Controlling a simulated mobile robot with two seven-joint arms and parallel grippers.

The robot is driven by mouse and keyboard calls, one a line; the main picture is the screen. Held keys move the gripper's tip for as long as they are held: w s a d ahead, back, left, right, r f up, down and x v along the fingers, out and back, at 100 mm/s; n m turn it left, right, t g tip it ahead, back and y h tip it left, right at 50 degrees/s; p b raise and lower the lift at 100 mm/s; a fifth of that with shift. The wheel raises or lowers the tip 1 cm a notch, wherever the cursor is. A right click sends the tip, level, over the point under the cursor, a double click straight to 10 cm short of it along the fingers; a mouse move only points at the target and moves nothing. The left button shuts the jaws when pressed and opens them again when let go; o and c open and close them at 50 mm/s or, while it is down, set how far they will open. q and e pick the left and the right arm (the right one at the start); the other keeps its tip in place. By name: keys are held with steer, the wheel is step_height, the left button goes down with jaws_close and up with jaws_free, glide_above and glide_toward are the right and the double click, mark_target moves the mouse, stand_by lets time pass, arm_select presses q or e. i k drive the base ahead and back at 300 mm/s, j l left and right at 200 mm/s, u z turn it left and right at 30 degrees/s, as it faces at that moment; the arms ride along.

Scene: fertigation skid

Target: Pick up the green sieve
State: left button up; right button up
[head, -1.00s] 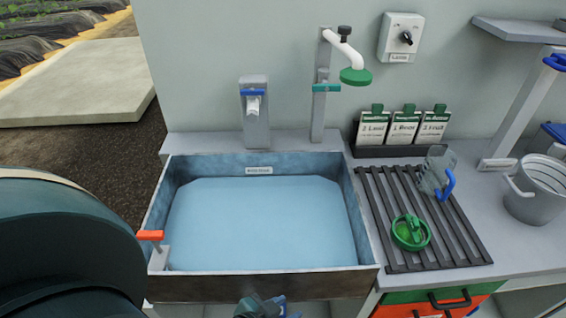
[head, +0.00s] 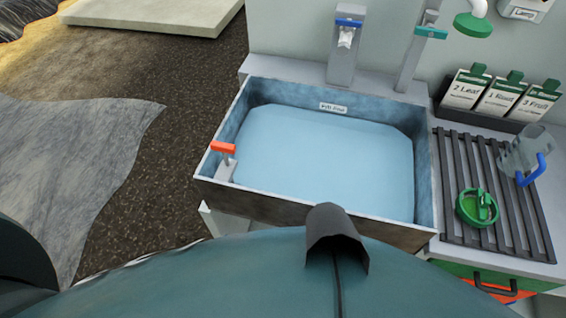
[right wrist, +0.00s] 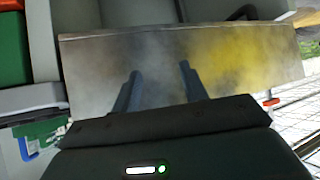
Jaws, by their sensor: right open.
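The green sieve (head: 477,207), a round green piece with a raised grip, lies on the dark slatted rack (head: 452,175) right of the sink in the head view. My right gripper (right wrist: 160,72) shows in the right wrist view with its two fingers apart and nothing between them. It is in front of the sink's outer front wall (right wrist: 225,65), apart from the sieve. A green patch at the lower left of that view is too unclear to name. My left gripper is not in view.
The water-filled sink (head: 225,190) has an orange-handled lever (head: 223,148) at its left front corner. A clear jug (head: 525,150) with a blue handle stands on the rack behind the sieve. Labelled cards (head: 503,95) stand behind the rack. Drawers (head: 490,280) are below.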

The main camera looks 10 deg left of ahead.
mark_target(476, 207)
steer(key=k+l, duration=0.1)
steer(key=l, duration=0.9)
steer(key=k+l, duration=0.15)
steer(key=l, duration=0.4)
steer(key=k+l, duration=0.1)
steer(key=l, duration=0.9)
steer(key=k+l+u, duration=0.1)
steer(key=l+u, duration=0.15)
steer(key=u, duration=0.25)
steer(key=k+l+u, duration=0.1)
steer(key=l+u, duration=0.15)
steer(key=u, duration=0.2)
